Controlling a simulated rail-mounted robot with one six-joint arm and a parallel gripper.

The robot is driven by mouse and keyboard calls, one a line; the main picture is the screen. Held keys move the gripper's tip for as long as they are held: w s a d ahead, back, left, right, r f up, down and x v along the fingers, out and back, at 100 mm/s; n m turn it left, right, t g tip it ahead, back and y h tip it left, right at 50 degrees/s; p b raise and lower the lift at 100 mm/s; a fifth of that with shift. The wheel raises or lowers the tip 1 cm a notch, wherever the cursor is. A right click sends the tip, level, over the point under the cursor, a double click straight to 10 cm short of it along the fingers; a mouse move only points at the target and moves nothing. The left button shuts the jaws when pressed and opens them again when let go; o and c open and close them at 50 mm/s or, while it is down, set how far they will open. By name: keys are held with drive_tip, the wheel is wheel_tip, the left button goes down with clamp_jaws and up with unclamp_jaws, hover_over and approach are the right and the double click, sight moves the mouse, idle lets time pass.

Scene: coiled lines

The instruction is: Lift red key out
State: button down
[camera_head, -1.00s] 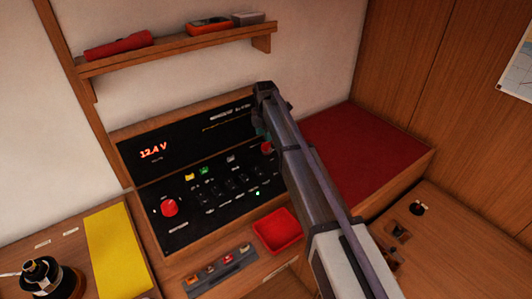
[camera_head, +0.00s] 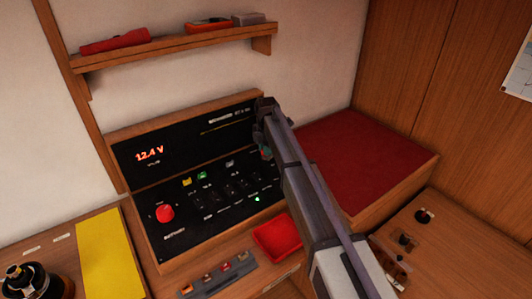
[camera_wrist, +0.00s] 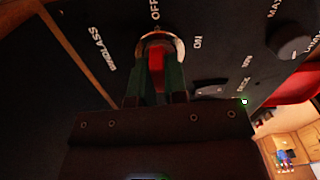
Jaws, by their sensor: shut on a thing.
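The red key (camera_wrist: 157,62) stands in a round switch on the black panel, between the OFF and ON marks beside the windlass label. My gripper (camera_wrist: 156,70) has its green-lined fingers shut on the key from both sides. The key's lower end at the switch ring is partly hidden by the fingers. In the head view my gripper (camera_head: 266,150) is at the panel's right end, and only a small red bit of the key (camera_head: 264,154) shows.
The black panel (camera_head: 215,190) has a red battery knob (camera_head: 165,213) at left and several switches. A red tray (camera_head: 278,238) and a grey fuse strip (camera_head: 218,277) lie in front. A red cushion (camera_head: 365,165) is to the right. A shelf (camera_head: 170,55) runs above.

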drive_tip(key=shift+r, duration=0.15)
wheel_tip(320, 180, up, 10)
drive_tip(key=p, duration=1)
